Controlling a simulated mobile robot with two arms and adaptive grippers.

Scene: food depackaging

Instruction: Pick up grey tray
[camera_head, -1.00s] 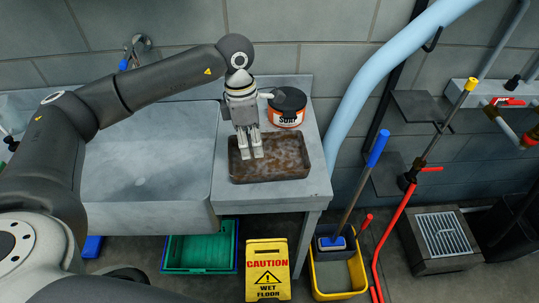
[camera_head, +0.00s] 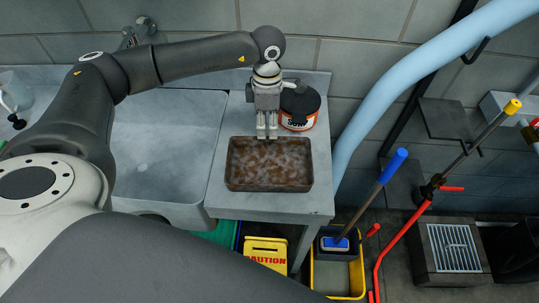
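A brown, rust-toned rectangular tray (camera_head: 306,180) with a mottled, frothy-looking inside rests on the counter right of the sink. No clearly grey tray shows. My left gripper (camera_head: 267,135) points down at the tray's far rim, with its fingers near the middle of that edge. The two fingers look a little apart. I cannot tell whether they touch the rim or whether the rim lies between them. My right gripper is not in view.
The soap tub (camera_head: 299,108) stands close behind the tray, right of my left gripper. The sink (camera_head: 165,150) is at the left. Bare counter (camera_head: 270,205) lies in front of the tray. A yellow caution sign (camera_head: 266,252) and mop bucket (camera_head: 337,275) stand below on the floor.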

